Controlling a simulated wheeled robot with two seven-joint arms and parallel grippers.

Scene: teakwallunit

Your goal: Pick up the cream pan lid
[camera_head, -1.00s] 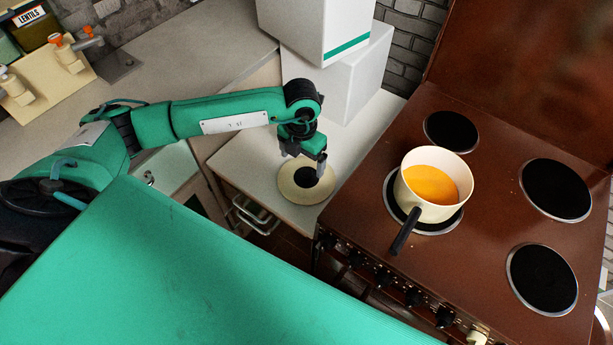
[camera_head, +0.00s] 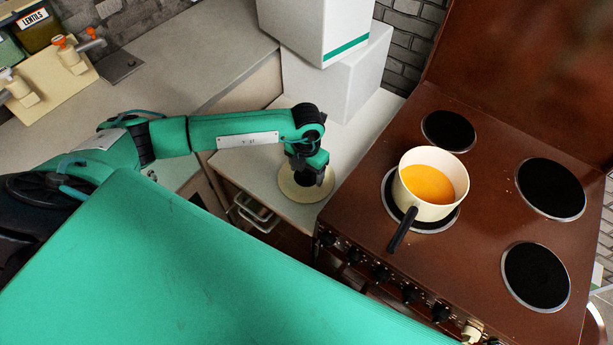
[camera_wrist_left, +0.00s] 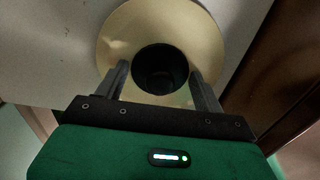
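The cream pan lid (camera_head: 290,191) lies flat on the pale counter left of the stove, with a dark round knob at its middle. It also shows in the left wrist view (camera_wrist_left: 120,45), where the black knob (camera_wrist_left: 160,68) sits between the fingers. My left gripper (camera_head: 308,181) points down over the lid and hides part of it and its knob. In the left wrist view my left gripper (camera_wrist_left: 160,82) is open, a finger on each side of the knob with gaps. Whether the fingertips touch the lid, I cannot tell. My right gripper is not in view.
A cream saucepan (camera_head: 409,203) with orange contents and a black handle stands on a burner of the brown stove (camera_head: 480,215). White boxes (camera_head: 335,75) are stacked behind the lid. An open drawer (camera_head: 255,215) is below the counter's front edge.

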